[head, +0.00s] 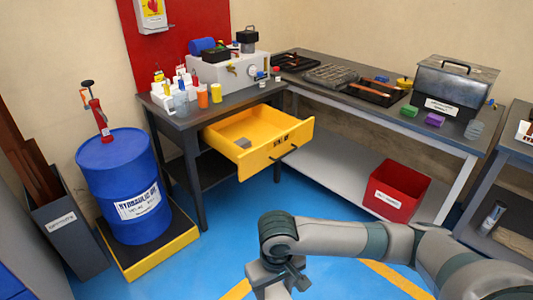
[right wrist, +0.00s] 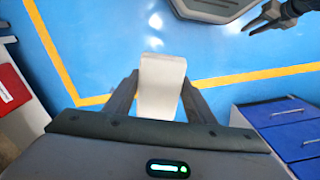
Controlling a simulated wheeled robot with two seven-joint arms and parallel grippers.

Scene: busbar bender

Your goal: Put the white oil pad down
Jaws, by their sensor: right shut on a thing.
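The white oil pad (right wrist: 161,84) is a pale block in the right wrist view. It sits between the two fingers of my right gripper (right wrist: 160,80), which is shut on it. The pad is held above the blue floor and points away from the wrist. In the head view my right arm comes in from the right and bends down at the bottom centre; the pad and fingertips do not show there. A dark gripper, seemingly my left gripper (right wrist: 268,18), shows at the top right of the right wrist view; its opening is unclear.
A red bin (head: 396,189) sits on the lower shelf at right. A blue oil drum (head: 123,185) stands at left. Blue floor lies clear between.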

